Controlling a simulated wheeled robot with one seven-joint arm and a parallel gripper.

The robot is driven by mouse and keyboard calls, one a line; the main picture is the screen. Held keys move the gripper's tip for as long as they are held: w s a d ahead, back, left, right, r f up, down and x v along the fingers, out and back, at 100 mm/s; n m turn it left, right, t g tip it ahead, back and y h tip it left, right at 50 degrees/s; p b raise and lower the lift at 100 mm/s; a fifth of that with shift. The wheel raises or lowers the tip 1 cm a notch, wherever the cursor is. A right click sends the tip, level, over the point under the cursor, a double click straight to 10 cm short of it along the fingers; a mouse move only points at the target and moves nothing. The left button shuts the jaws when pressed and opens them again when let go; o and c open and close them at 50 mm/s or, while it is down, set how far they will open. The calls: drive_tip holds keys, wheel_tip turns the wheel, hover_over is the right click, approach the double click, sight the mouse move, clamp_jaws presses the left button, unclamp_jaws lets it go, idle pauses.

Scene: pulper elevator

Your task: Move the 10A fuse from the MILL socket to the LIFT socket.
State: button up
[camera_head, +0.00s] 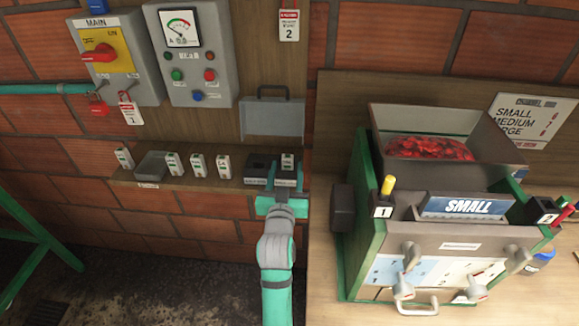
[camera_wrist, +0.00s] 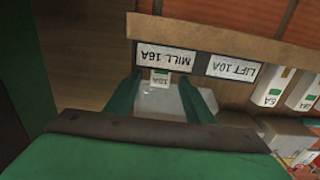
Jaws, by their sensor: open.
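The 10A fuse (camera_head: 288,160) is a small white block with a green mark, upright in the right-hand socket of the dark fuse holder. In the wrist view, which is upside down, the fuse (camera_wrist: 160,79) sits at the MILL 16A label (camera_wrist: 166,57). The LIFT socket (camera_head: 258,168) is the dark, empty-looking one to its left; its LIFT 10A label (camera_wrist: 232,69) shows in the wrist view. My gripper (camera_head: 284,182) is open just in front of the MILL socket. In the wrist view its fingers (camera_wrist: 160,98) stand either side of the fuse, apart from it.
A grey hinged cover (camera_head: 272,118) stands open above the sockets. Several spare fuses (camera_head: 197,166) and a grey tray (camera_head: 151,165) stand on the shelf to the left. The MAIN switch box (camera_head: 117,60) and meter panel (camera_head: 190,52) hang above. The pulper (camera_head: 440,245) stands close on the right.

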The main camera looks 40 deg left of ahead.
drive_tip(key=shift+w+a, duration=0.4)
drive_tip(key=shift+w, duration=0.2)
drive_tip(key=c, duration=1.1)
drive_tip(key=shift+c, duration=0.2)
